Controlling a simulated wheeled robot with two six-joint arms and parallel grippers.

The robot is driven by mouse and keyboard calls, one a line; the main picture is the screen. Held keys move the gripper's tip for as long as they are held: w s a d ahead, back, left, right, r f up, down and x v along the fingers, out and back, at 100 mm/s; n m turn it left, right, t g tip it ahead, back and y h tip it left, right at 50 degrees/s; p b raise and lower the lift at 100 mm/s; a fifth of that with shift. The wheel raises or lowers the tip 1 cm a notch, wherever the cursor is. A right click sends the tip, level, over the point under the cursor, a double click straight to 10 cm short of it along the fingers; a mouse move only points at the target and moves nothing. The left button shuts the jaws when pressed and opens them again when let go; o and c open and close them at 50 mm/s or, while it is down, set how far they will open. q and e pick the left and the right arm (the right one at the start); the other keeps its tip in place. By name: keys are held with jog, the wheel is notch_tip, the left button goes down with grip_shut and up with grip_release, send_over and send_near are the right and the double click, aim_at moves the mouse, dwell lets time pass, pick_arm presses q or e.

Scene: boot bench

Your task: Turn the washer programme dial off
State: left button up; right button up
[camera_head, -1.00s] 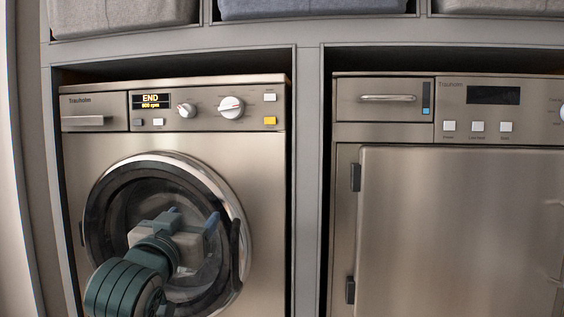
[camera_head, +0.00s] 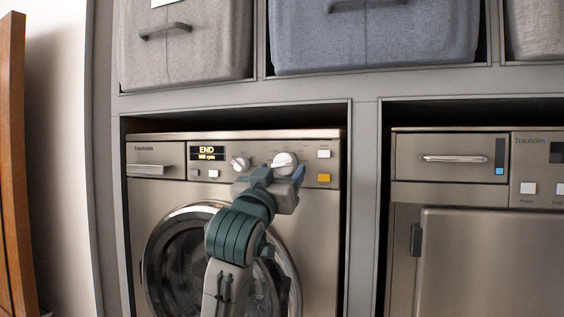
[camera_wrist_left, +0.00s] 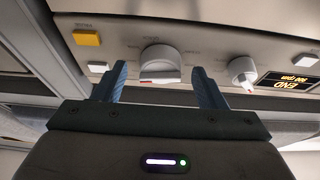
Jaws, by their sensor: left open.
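The washer (camera_head: 158,205) stands in the left bay with its display (camera_head: 207,153) reading END. Its panel has a large round white dial (camera_head: 285,158), probably the programme dial, and a smaller white knob (camera_head: 240,163) to its left. My left gripper (camera_head: 281,176) is open just in front of the panel, at the large dial's lower edge. In the left wrist view, which is upside down, the large dial (camera_wrist_left: 160,62) lies between and beyond the two blue fingers, apart from them. The small knob (camera_wrist_left: 243,72) is to the right there. My right gripper is out of view.
A yellow button (camera_head: 324,178) and a white button (camera_head: 323,154) sit right of the dial. The door (camera_head: 160,265) is shut, partly hidden by my arm. Fabric bins (camera_head: 375,40) sit above.

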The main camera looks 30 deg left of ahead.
pick_arm(q)
jog(key=shift+w+a+r, duration=0.15)
jog(key=shift+w+r, duration=0.15)
jog(key=shift+w, duration=0.3)
jog(key=c, duration=1)
